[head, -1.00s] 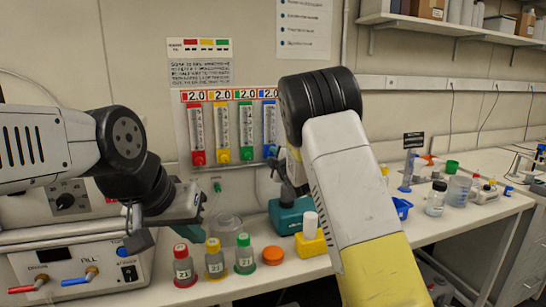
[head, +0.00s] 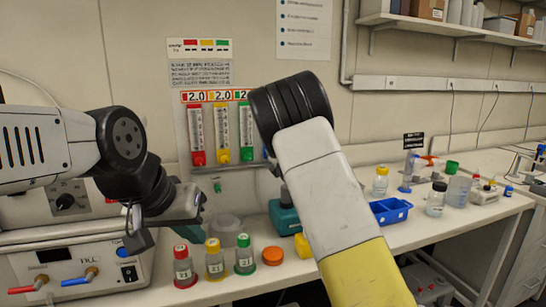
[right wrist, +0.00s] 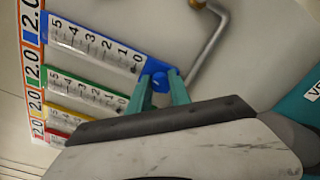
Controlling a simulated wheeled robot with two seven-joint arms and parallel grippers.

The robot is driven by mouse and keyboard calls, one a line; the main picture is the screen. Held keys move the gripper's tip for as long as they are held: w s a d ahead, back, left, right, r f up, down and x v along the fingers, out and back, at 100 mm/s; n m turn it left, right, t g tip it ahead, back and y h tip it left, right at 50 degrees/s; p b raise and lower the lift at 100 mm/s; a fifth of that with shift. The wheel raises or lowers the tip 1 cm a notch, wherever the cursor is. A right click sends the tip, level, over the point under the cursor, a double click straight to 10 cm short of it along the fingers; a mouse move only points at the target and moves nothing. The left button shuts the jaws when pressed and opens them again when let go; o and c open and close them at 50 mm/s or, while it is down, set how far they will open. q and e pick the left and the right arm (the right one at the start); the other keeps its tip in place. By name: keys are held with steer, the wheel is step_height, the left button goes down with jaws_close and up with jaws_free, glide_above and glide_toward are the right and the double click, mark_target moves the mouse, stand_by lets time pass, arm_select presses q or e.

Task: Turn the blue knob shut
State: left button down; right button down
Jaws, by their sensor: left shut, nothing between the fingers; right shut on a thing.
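The blue knob (right wrist: 159,80) sits at the lower end of the blue-framed flowmeter (right wrist: 95,45) in the right wrist view. My right gripper (right wrist: 161,88) has its two green fingers on either side of the knob and is shut on it. In the head view my right arm hides the knob, the right fingers and most of the blue flowmeter. My left gripper (head: 200,203) is shut and empty in front of the wall, above the bench and away from the knob.
Red (head: 197,135), yellow (head: 221,133) and green (head: 245,125) flowmeters stand beside the blue one. Below are several capped bottles, including a red-capped bottle (head: 183,268), and an orange lid (head: 272,256). A blue tray (head: 390,212) lies to the right. A bent metal pipe (right wrist: 208,45) passes near the knob.

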steer(key=shift+f+n, duration=0.1)
steer(key=shift+n, duration=1.4)
steer(key=c, duration=1.2)
jaws_free()
steer(key=v, duration=0.8)
